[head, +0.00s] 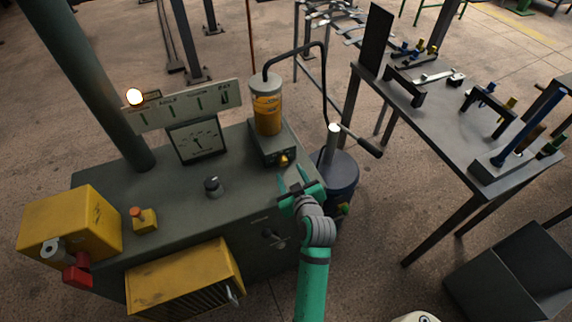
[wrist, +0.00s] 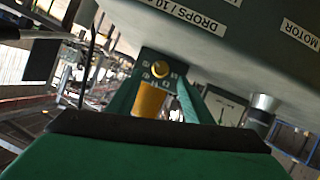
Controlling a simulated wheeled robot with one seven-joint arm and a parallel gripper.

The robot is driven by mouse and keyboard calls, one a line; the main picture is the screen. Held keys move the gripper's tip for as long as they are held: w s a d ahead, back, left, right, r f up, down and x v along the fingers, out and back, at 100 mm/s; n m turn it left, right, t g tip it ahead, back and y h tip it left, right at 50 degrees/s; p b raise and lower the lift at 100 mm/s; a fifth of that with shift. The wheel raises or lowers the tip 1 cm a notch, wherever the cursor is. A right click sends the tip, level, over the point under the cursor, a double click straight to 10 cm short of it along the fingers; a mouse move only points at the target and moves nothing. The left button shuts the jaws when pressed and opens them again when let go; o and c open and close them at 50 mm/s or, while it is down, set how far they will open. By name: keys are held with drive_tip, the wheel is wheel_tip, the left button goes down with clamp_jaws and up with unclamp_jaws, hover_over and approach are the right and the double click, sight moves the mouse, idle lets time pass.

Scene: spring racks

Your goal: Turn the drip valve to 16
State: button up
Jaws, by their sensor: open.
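The drip valve is a small yellow knob (head: 283,159) on the front of a dark box under a glass oil reservoir (head: 267,108) with orange oil. In the wrist view the knob (wrist: 160,69) shows round, with pale marks around it too small to read. My gripper (head: 293,178) is open and empty, its teal fingers pointing at the knob from just in front. In the wrist view the knob lies beyond and between the fingertips (wrist: 161,78). I cannot tell whether either finger touches it.
A dark knob (head: 212,185), a dial gauge (head: 198,141) and a red button (head: 137,213) are on the bench top. A lit lamp (head: 134,97) stands behind. A drum with a pump handle (head: 360,141) is close on the right. A tool table (head: 455,137) stands further right.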

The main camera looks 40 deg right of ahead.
sight(284, 164)
drive_tip(key=x, duration=0.7)
drive_tip(key=shift+w, duration=0.1)
drive_tip(key=shift+a, duration=0.1)
drive_tip(key=c, duration=1.1)
